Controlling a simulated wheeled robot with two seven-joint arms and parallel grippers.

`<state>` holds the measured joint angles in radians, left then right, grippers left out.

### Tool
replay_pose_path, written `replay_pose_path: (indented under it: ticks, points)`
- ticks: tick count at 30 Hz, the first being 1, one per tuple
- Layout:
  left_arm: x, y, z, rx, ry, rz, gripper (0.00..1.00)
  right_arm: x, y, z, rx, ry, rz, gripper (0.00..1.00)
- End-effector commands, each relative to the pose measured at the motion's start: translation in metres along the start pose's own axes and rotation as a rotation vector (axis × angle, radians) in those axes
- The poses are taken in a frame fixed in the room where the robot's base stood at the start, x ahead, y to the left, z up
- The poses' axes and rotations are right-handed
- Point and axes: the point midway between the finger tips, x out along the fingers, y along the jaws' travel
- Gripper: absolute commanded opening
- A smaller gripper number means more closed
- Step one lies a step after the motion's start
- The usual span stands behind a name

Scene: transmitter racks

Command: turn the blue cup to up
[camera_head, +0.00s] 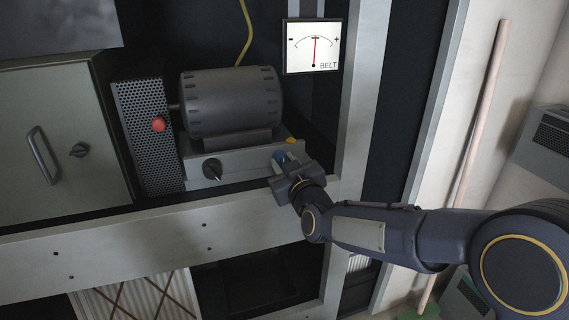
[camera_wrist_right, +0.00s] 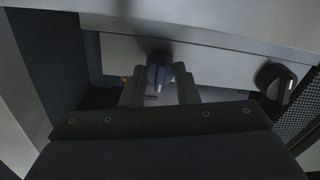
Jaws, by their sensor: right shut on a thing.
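The blue cup (camera_head: 279,156) is a small blue knob on the front of the light grey motor base, at its right end. In the head view my right gripper covers most of it. In the right wrist view the blue cup (camera_wrist_right: 158,74) sits between the two fingers, with a pale mark near its lower edge in that picture. My right gripper (camera_head: 284,165) is shut on it, and its fingers also show in the wrist view (camera_wrist_right: 158,82). Which way the cup points on the panel is hard to tell in the head view. My left gripper is not in view.
A black knob (camera_head: 212,168) is left of the cup, also in the wrist view (camera_wrist_right: 275,82). A yellow button (camera_head: 291,140) is just above the cup. A motor (camera_head: 231,102), a red button (camera_head: 158,124) and a BELT gauge (camera_head: 314,46) are nearby. A metal rail (camera_head: 150,237) runs below.

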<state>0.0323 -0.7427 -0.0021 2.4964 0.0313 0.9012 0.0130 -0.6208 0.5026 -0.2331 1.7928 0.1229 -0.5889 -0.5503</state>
Motion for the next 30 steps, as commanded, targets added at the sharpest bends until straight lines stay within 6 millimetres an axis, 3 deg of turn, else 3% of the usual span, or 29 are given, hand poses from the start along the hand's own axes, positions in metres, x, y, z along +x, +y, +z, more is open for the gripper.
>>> replay_pose_path:
  ticks: [8,9,14,23,30]
  points:
    - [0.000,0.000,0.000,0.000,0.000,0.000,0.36,0.000,-0.001,0.002,-0.003,-0.005,-0.003,0.05]
    - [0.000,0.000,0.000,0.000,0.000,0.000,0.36,0.000,-0.001,0.002,-0.003,-0.005,-0.003,0.30]
    - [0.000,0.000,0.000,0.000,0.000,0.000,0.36,0.000,-0.001,0.002,-0.001,-0.003,-0.002,0.49]
    - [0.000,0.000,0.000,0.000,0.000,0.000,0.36,-0.002,0.000,0.000,0.000,-0.001,-0.001,0.49]
    - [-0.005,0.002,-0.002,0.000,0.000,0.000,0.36,-0.037,0.000,-0.002,0.001,-0.001,-0.001,0.49]
